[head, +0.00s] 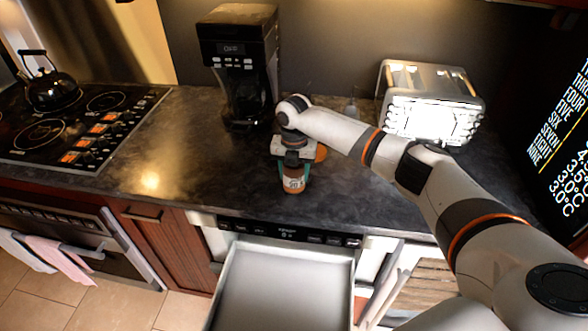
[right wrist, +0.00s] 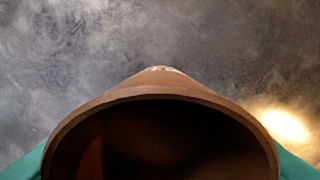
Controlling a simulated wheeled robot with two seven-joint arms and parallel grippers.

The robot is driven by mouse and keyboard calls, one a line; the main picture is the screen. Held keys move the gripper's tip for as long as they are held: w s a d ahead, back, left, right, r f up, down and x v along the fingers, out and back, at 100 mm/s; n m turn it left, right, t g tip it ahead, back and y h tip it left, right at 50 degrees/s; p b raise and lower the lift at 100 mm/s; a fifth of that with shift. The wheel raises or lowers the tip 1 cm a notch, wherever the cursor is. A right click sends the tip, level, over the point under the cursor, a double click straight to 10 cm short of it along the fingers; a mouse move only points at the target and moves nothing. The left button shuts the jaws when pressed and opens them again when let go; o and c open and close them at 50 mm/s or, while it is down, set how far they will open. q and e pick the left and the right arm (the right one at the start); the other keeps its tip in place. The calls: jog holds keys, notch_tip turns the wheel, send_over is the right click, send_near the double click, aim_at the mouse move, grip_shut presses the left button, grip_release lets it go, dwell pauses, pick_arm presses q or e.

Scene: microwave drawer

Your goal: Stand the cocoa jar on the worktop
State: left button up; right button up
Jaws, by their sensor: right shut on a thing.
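The cocoa jar (head: 294,184) is a small brown jar with a pale label and a dark top. It looks upright, over the worktop (head: 190,170) near its front edge, above the open drawer. I cannot tell whether its base touches the worktop. My right gripper (head: 294,171) is shut on the jar from above, with teal fingers on both sides. In the right wrist view the jar's brown body and dark top (right wrist: 160,140) fill the lower middle, between the teal fingers, with the grey worktop (right wrist: 70,60) behind. My left gripper is not in view.
The microwave drawer (head: 285,285) stands open below the worktop. A coffee maker (head: 240,65) and a shiny toaster (head: 430,105) stand at the back. A hob with a kettle (head: 52,85) is at the left. The worktop left of the jar is clear.

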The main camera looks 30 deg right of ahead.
jog(key=o, duration=1.1)
jog(key=shift+f, duration=0.1)
notch_tip(320, 180, up, 12)
jog(key=b, duration=0.3)
jog(key=shift+r, duration=0.2)
jog(key=shift+f, duration=0.1)
